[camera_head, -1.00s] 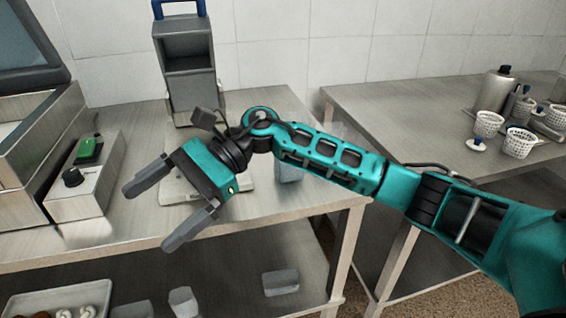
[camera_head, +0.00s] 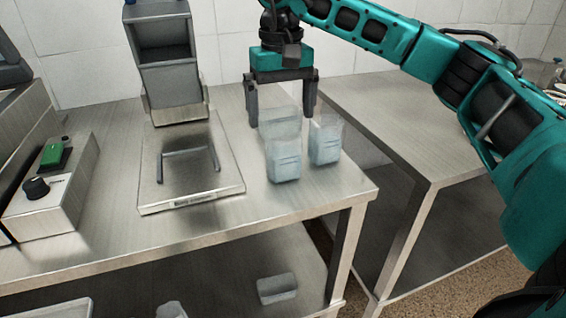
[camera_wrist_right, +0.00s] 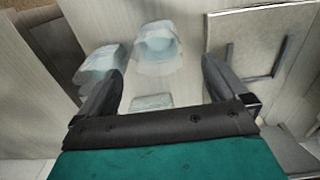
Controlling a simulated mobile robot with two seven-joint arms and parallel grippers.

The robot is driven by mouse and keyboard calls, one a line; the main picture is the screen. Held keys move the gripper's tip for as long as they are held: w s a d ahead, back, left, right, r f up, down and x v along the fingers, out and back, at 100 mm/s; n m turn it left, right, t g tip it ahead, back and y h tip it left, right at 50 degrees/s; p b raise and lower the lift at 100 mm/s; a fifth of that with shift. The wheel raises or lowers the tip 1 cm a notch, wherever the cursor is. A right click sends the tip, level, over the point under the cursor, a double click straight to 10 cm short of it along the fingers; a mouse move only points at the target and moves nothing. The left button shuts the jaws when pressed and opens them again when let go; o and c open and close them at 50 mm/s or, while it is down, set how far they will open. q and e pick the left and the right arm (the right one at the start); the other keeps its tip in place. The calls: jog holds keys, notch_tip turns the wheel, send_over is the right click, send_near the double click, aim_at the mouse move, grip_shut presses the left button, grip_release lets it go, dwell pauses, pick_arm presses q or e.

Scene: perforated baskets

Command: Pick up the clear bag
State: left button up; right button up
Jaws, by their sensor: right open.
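Three clear bags with bluish contents stand close together on the right part of the metal table: a front one (camera_head: 284,163), a right one (camera_head: 326,142) and a back one (camera_head: 279,122). My right gripper (camera_head: 282,122) is open, pointing down, with its fingers either side of the back bag in the head view. In the right wrist view two bags show beyond the fingers, one at the middle (camera_wrist_right: 157,45) and one at the left (camera_wrist_right: 101,66). Part of another (camera_wrist_right: 152,101) shows between the fingers. Whether the fingers touch any bag I cannot tell. My left gripper is not in view.
A flat metal plate device (camera_head: 190,190) with a grey upright housing (camera_head: 163,60) stands left of the bags. A control box (camera_head: 50,195) with a black knob and green switch is at far left. A second metal table (camera_head: 410,140) stands at right, past a gap.

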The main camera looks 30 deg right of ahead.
aim_at(284, 147)
notch_tip(284, 147, down, 3)
jog(key=shift+r, duration=0.1)
jog(key=f, duration=0.2)
jog(key=f+b, duration=0.1)
jog(key=f, duration=0.2)
jog(key=shift+s+d+f, duration=0.1)
jog(key=shift+s+d, duration=0.05)
jog(key=shift+d, duration=0.05)
jog(key=c, duration=1)
